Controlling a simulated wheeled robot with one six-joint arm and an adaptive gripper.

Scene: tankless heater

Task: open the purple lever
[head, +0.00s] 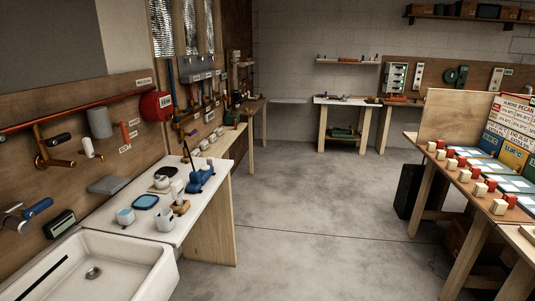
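I cannot make out a clearly purple lever in the head view. On the left wall, a grey box (199,68) with pipes under it hangs below silver ducts. Small valve fittings (190,133) sit among these pipes, too small and dark to tell their colours or positions. Nearer on the left, a brass tap (50,158) with a dark handle and a chrome fitting with a blue handle (38,208) are on the wooden panel. My gripper is not in view.
A white sink (125,255) and a white-topped bench (200,215) with cups and a blue device line the left side. A red reel (156,105) is above. A table with red and white blocks (468,172) stands right. The grey floor (320,225) between is clear.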

